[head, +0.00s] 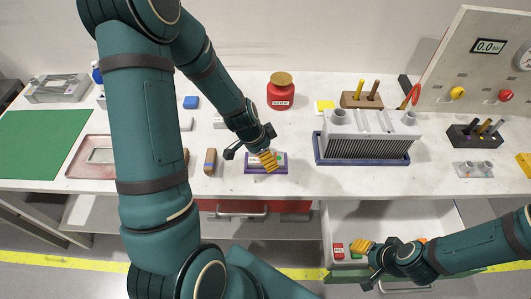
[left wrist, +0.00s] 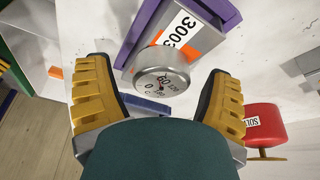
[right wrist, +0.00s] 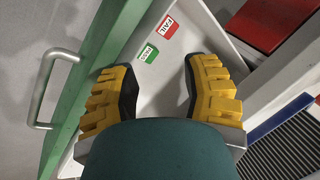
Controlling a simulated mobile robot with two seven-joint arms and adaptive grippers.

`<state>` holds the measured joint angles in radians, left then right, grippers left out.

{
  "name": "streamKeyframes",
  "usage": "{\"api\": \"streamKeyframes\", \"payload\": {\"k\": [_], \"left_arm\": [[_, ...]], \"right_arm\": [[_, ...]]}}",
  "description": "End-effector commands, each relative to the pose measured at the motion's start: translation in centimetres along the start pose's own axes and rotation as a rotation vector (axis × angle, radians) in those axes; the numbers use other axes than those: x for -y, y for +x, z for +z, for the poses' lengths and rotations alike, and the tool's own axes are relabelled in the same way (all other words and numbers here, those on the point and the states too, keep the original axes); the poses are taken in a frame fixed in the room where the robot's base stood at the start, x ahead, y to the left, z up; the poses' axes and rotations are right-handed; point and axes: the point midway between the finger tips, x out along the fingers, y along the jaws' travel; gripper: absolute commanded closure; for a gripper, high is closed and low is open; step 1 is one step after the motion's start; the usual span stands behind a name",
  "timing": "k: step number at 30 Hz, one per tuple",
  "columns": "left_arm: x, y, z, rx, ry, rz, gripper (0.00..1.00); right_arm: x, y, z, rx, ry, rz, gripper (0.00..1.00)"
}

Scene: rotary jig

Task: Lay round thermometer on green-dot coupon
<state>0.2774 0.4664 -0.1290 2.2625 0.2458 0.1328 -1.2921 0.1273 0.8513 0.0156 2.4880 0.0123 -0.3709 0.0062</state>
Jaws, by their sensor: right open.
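The round thermometer (left wrist: 162,72), a silver puck with a white dial, shows in the left wrist view between my left gripper's fingers. It appears to sit on or over a coupon (left wrist: 185,32) marked 3003 with an orange band, inside a purple-rimmed tray (left wrist: 138,34). No green dot is visible on the coupon there. My left gripper (left wrist: 160,95) is open around the thermometer, with gaps on both sides. In the head view, the left gripper (head: 266,161) hides much of the purple tray (head: 264,172). My right gripper (head: 366,247) is open and empty at the open drawer.
The open drawer (head: 425,215) holds a red FAIL label (right wrist: 168,27) and a green PASS label (right wrist: 148,53). A finned block in a blue tray (head: 366,160) stands right of the purple tray. A red jar (head: 281,95) stands behind. A green mat (head: 40,142) lies at left.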

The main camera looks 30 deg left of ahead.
Motion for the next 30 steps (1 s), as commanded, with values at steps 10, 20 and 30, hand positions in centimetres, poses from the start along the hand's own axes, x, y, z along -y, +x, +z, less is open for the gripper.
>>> {"api": "streamKeyframes", "payload": {"k": [10,20,30], "left_arm": [[0.1,-0.9,-0.2,-0.001,0.001,-0.002,0.19],[0.1,-7.5,-0.2,-0.004,0.001,-0.005,0.19],[0.0,-11.9,-0.1,0.0,0.001,-0.001,0.19]], "right_arm": [[0.2,-0.5,-0.2,-0.005,0.001,0.001,0.53],[0.6,-1.7,-0.7,-0.015,0.004,0.001,0.53],[0.9,-2.5,-0.8,-0.015,0.004,-0.001,0.53]]}}
